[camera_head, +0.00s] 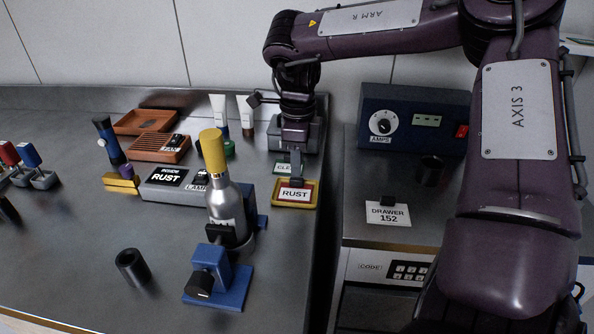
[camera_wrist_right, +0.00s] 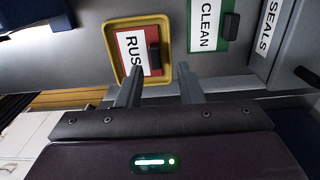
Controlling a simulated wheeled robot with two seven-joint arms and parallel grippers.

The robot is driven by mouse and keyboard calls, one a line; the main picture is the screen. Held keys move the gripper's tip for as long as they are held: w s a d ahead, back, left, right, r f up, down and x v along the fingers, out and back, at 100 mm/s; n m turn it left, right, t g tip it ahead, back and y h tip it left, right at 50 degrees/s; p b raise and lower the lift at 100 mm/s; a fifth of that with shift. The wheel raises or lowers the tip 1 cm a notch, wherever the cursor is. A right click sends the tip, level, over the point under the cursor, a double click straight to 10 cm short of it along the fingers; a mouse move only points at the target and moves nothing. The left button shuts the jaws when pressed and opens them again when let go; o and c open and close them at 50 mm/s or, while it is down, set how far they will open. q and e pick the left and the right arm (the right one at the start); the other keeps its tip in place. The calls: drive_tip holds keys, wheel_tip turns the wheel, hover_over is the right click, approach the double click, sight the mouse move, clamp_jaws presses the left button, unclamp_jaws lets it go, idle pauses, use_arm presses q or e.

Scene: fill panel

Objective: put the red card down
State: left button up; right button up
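The red card (camera_head: 305,193), with a white label reading RUST, lies in a yellow-rimmed tray (camera_head: 279,205) at the right edge of the bench. In the right wrist view, the card (camera_wrist_right: 126,55) has a black tab (camera_wrist_right: 154,56) and lies within the yellow tray rim (camera_wrist_right: 136,22). My right gripper (camera_head: 297,165) is just over the tray, pointing down. In the wrist view its two fingers (camera_wrist_right: 160,82) are apart with nothing held between them, near the tab. My left gripper is not in view.
A green-edged CLEAN card (camera_wrist_right: 208,25) lies beside the tray, and a SEALS label (camera_wrist_right: 270,27) beyond it. A drawer unit (camera_head: 365,230) stands right across a gap.

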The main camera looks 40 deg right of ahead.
sight(297, 179)
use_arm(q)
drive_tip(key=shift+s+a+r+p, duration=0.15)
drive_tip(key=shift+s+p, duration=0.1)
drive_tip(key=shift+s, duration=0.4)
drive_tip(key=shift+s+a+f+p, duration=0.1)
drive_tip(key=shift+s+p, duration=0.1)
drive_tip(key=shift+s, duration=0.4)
use_arm(e)
wheel_tip(297, 179, up, 8)
drive_tip(key=shift+a+r, duration=0.25)
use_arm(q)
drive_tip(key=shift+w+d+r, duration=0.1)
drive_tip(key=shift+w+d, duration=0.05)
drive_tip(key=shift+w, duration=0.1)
use_arm(e)
drive_tip(key=shift+s, duration=0.1)
